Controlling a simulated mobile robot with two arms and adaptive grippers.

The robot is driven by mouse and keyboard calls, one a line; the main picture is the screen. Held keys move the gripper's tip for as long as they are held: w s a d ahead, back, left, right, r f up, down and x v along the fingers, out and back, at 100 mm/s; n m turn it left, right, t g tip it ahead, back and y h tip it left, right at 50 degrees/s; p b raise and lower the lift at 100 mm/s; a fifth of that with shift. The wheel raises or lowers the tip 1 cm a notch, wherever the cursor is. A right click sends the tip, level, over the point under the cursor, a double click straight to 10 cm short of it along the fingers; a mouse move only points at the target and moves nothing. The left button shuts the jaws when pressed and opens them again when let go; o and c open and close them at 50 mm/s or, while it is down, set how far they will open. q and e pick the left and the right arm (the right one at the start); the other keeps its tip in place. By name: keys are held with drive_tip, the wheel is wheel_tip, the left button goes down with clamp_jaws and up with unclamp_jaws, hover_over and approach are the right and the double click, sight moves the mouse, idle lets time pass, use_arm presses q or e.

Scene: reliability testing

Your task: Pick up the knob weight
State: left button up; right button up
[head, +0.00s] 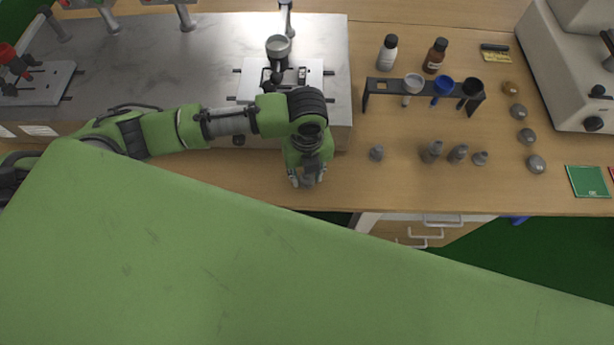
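Several small grey metal weights stand in a loose row on the wooden bench (345,200) in the head view. One weight (376,152) stands apart on the left; two taller ones, a weight (432,151) and another weight (457,153), stand further right. A shorter weight with a narrow knob-like top (480,157) is at the right end; I cannot tell for sure which is the knob weight. My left gripper (306,180) points down over the front of the bench, left of all the weights. Its fingers look apart, with no weight seen between them. My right gripper is not in view.
A dark rack (376,87) with cups stands behind the weights, with a white bottle (388,54) and a brown bottle (435,57) behind it. Several round grey lumps (527,136) lie to the right.

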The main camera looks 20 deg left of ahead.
use_arm(q)
drive_tip(key=c, duration=0.6)
clamp_jaws()
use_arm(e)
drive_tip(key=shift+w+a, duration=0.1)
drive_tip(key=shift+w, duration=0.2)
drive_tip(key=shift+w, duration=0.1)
use_arm(q)
drive_tip(key=shift+w+r, duration=0.1)
drive_tip(key=shift+r, duration=0.4)
wheel_tip(320, 180, up, 2)
drive_tip(key=shift+r+b, duration=0.25)
drive_tip(key=shift+b, duration=0.15)
drive_tip(key=s+r, duration=0.9)
drive_tip(key=s, duration=0.5)
drive_tip(key=shift+d+r, duration=0.15)
drive_tip(key=shift+r, duration=0.15)
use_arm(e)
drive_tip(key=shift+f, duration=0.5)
